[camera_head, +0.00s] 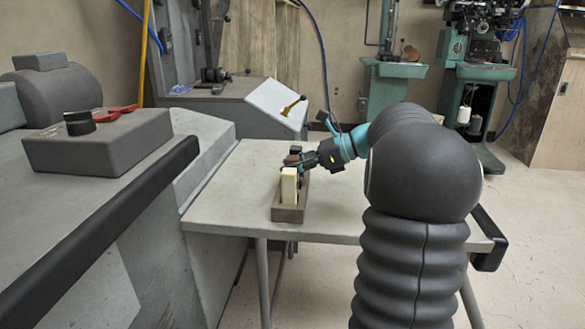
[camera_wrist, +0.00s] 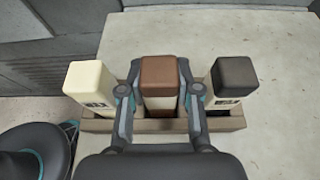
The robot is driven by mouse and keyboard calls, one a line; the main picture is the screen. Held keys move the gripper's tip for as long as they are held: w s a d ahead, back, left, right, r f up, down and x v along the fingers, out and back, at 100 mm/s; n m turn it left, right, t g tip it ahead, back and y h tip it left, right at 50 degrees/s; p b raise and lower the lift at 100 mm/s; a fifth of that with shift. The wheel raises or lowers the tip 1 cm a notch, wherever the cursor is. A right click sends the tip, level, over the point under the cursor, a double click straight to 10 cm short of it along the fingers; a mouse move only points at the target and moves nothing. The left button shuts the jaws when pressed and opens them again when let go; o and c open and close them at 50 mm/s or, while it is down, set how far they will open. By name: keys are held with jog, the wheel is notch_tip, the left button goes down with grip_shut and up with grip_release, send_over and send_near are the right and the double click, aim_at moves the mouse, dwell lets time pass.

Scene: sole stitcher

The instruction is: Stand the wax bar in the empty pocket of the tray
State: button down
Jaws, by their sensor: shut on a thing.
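The tray (camera_wrist: 155,125) is a brown narrow holder on the table; it also shows in the head view (camera_head: 287,214). A cream bar (camera_wrist: 90,80) stands upright at its left end in the wrist view, the near end in the head view (camera_head: 289,187). A dark-topped bar (camera_wrist: 234,76) stands at the right end. My gripper (camera_wrist: 159,100) is shut on the brown-topped bar (camera_wrist: 162,72), upright between these two. Its top is about level with theirs. Its foot is hidden, so I cannot tell whether it rests on the pocket floor. My gripper also shows in the head view (camera_head: 307,161).
The grey table (camera_head: 225,200) is clear around the tray. A grey machine (camera_head: 100,235) with a black rail (camera_head: 100,230) borders it at left. A white slanted panel (camera_head: 276,103) stands behind. Green machines (camera_head: 392,85) stand farther back.

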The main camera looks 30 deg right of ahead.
jog(key=c, duration=0.8)
grip_release()
jog(key=shift+r, duration=0.1)
jog(key=shift+s+d+r, duration=0.2)
jog(key=shift+d, duration=0.1)
jog(key=p+v, duration=0.2)
jog(key=v, duration=0.9)
jog(key=shift+s+d+p, duration=0.1)
jog(key=shift+p, duration=0.25)
